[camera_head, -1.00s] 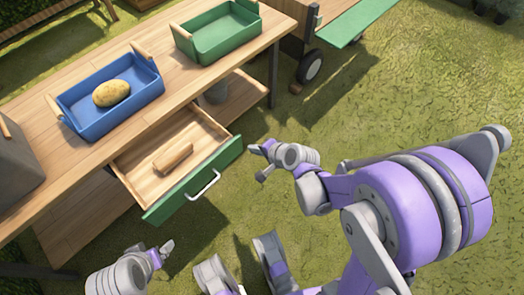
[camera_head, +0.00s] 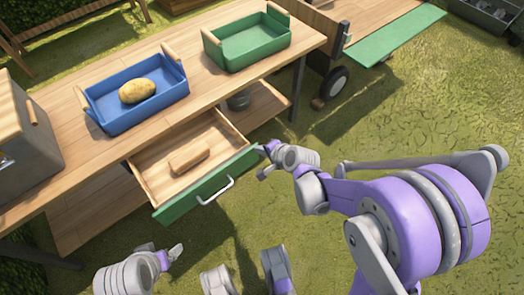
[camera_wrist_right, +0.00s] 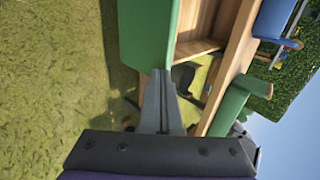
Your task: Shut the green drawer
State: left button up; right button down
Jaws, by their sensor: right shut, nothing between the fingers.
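The green drawer (camera_head: 207,187) under the wooden table stands pulled open, with a light metal handle (camera_head: 216,191) on its front. A wooden block (camera_head: 190,157) lies inside it. My right gripper (camera_head: 262,160) is shut and empty, close to the right end of the drawer front; I cannot tell if it touches. In the right wrist view the shut fingers (camera_wrist_right: 161,88) point at the edge of the green drawer front (camera_wrist_right: 146,35). My left gripper (camera_head: 177,250) is at the bottom, in front of and below the drawer; its fingers are too small to read.
On the table (camera_head: 55,150) stand a blue tray (camera_head: 125,118) with a potato (camera_head: 137,91), a green tray (camera_head: 246,51) and a grey box (camera_head: 35,140). A cart with a wheel (camera_head: 335,84) stands at the back right. Open grass lies right of the table.

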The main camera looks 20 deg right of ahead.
aim_at(222, 115)
jog(key=w+a, duration=0.2)
jog(key=w, duration=0.4)
jog(key=w+a, duration=0.2)
jog(key=w, duration=0.4)
jog(key=w+a, duration=0.2)
jog(key=w, duration=0.4)
jog(key=shift+a, duration=0.25)
jog(key=shift+s, duration=0.1)
